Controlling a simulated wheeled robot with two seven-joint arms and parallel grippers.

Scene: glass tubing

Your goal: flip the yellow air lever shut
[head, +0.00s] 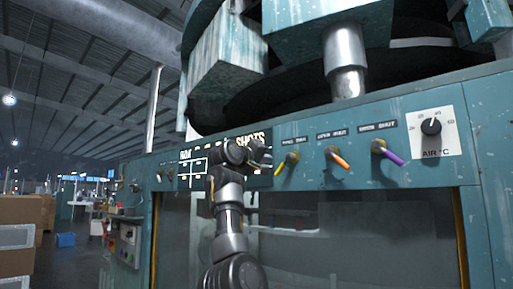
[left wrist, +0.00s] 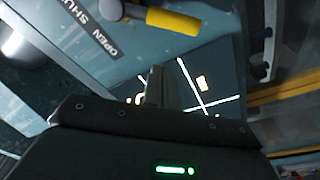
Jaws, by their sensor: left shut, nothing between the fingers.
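The yellow lever (head: 286,163) is the leftmost of three coloured levers on the teal machine panel. In the head view it slants down to the left from its grey pivot. In the left wrist view the yellow lever (left wrist: 172,20) lies at the top, beside a label reading "OPEN SHUT" (left wrist: 92,27). My left gripper (head: 262,155) is in front of the panel, just left of the lever. In the left wrist view its fingers (left wrist: 155,84) are shut and empty, with a gap between them and the lever. My right gripper is not in view.
An orange lever (head: 340,161) and a purple lever (head: 392,156) sit right of the yellow one. An air temperature dial (head: 431,127) is further right. A dark display board (head: 196,165) is behind my left gripper. Machine housings overhang the panel.

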